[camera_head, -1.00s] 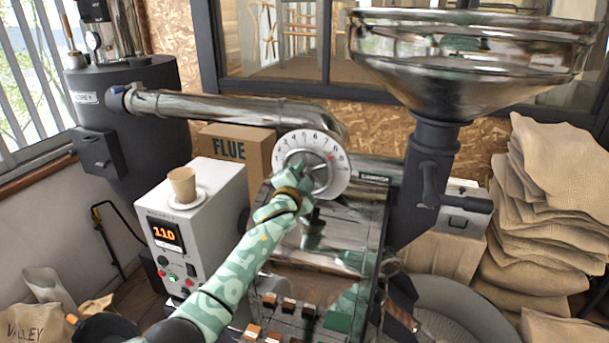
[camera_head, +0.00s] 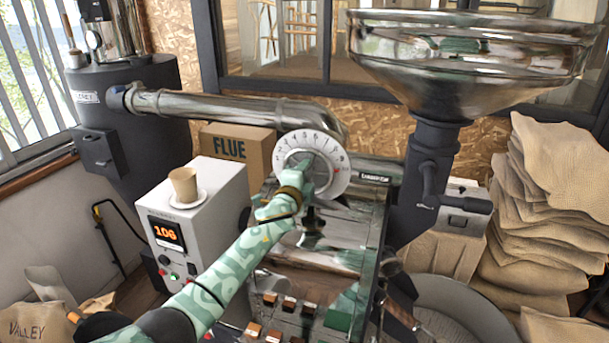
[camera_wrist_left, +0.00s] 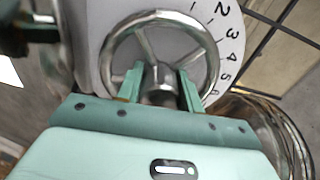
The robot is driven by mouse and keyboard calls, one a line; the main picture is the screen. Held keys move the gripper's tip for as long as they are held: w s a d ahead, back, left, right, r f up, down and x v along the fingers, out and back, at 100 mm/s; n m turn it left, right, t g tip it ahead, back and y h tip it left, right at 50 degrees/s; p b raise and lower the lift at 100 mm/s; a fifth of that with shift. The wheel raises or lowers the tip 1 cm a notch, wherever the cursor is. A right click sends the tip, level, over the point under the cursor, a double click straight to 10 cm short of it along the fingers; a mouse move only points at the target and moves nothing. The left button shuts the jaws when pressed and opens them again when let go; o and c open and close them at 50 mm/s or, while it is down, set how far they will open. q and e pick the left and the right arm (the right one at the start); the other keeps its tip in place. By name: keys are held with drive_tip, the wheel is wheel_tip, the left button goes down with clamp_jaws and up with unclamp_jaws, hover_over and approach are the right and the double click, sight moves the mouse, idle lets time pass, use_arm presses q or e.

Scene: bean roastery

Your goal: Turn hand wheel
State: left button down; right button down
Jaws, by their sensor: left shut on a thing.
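The hand wheel is a shiny metal ring with spokes and shows clearly in the left wrist view (camera_wrist_left: 113,45). It sits in front of a round white dial (camera_head: 337,182) with black numbers and a red mark. In the head view the wheel is mostly hidden behind my left gripper (camera_head: 303,172). In the left wrist view the green fingers of that gripper (camera_wrist_left: 161,88) reach inside the ring, one on each side of the central metal part, and are shut on the wheel there. My right gripper is in neither view.
A white control box (camera_head: 210,222) with a lit display carries a paper cup (camera_head: 183,186) on a saucer. A flue pipe (camera_head: 225,107) and a cardboard box (camera_head: 226,150) are behind. A metal hopper (camera_head: 470,65) and stacked sacks (camera_head: 550,215) stand right.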

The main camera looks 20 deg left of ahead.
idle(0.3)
use_arm(q)
drive_tip(key=c, duration=0.9)
unclamp_jaws()
drive_tip(key=shift+s, duration=0.3)
drive_tip(key=s, duration=1.5)
drive_tip(key=shift+s+a, duration=0.25)
drive_tip(key=shift+s, duration=0.1)
